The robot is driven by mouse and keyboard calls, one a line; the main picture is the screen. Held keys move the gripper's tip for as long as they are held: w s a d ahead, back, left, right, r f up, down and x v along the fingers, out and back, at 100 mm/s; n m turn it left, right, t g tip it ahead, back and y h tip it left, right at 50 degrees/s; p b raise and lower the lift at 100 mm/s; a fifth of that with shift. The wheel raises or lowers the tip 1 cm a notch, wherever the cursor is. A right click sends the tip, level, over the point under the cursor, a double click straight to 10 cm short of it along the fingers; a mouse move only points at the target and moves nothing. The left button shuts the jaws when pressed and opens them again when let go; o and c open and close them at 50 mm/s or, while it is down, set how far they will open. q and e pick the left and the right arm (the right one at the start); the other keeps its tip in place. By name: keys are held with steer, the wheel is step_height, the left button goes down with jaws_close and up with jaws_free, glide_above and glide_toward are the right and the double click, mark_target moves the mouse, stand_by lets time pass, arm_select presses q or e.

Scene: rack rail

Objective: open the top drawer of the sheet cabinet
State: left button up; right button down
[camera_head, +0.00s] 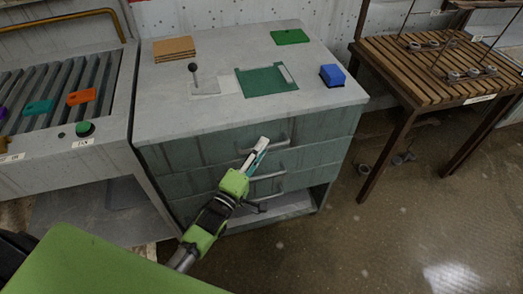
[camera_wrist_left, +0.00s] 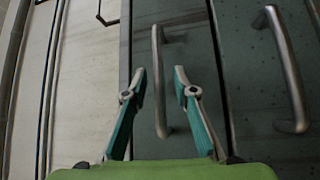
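The sheet cabinet (camera_head: 175,152) has a grey-green front with stacked drawers and bar handles. The top drawer (camera_head: 330,128) looks closed, with its front flush. My left gripper (camera_head: 259,146) overlaps the top drawer's handle (camera_head: 283,139) in the head view. In the left wrist view my left gripper (camera_wrist_left: 159,76) is open, with its fingertips apart. One bar handle (camera_wrist_left: 158,55) shows between the fingers, and I cannot tell whether they touch it. Another drawer handle (camera_wrist_left: 288,75) stands to the right there. My right gripper is not in view.
On the cabinet top are brown sheets (camera_head: 174,48), a dark-knobbed lever (camera_head: 194,72), a green frame (camera_head: 250,88) and a blue block (camera_head: 332,75). A roller conveyor (camera_head: 55,90) stands left, a slatted wooden table (camera_head: 420,75) right. The floor (camera_head: 400,225) between is mostly clear.

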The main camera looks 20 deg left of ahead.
arm_select(q)
steer(key=shift+w+d, duration=0.1)
steer(key=shift+w, duration=0.25)
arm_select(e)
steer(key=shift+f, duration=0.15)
arm_select(q)
steer(key=shift+r, duration=0.1)
jaws_close()
